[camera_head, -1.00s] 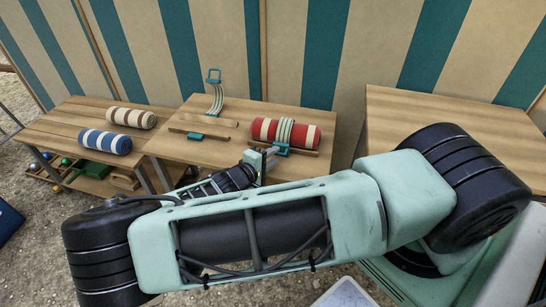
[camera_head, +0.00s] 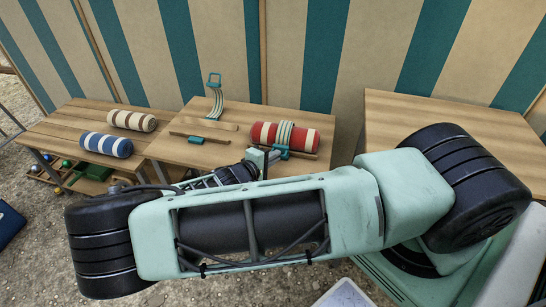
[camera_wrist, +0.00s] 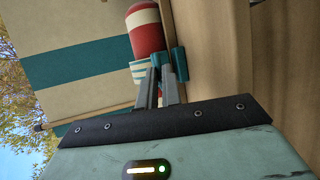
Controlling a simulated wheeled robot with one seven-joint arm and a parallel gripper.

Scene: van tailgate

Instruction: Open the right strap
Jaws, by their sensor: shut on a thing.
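The right strap (camera_head: 285,134) is a striped pale and teal band over a red and cream roll (camera_head: 264,132). Its teal buckle (camera_head: 281,153) is at the front of the roll, by a wooden strip. My gripper (camera_wrist: 163,74) is at this buckle, its fingers close together and shut on it. The wrist view shows the buckle (camera_wrist: 179,64) beside the fingertips, the strap (camera_wrist: 138,71) and the roll (camera_wrist: 146,34). The fingers partly hide the buckle there. In the head view my wrist covers most of the fingers.
A second strap (camera_head: 216,102) stands up loose at the back of the same table (camera_head: 205,155), with a teal catch (camera_head: 196,140) in front. The right table (camera_head: 440,105) is bare.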

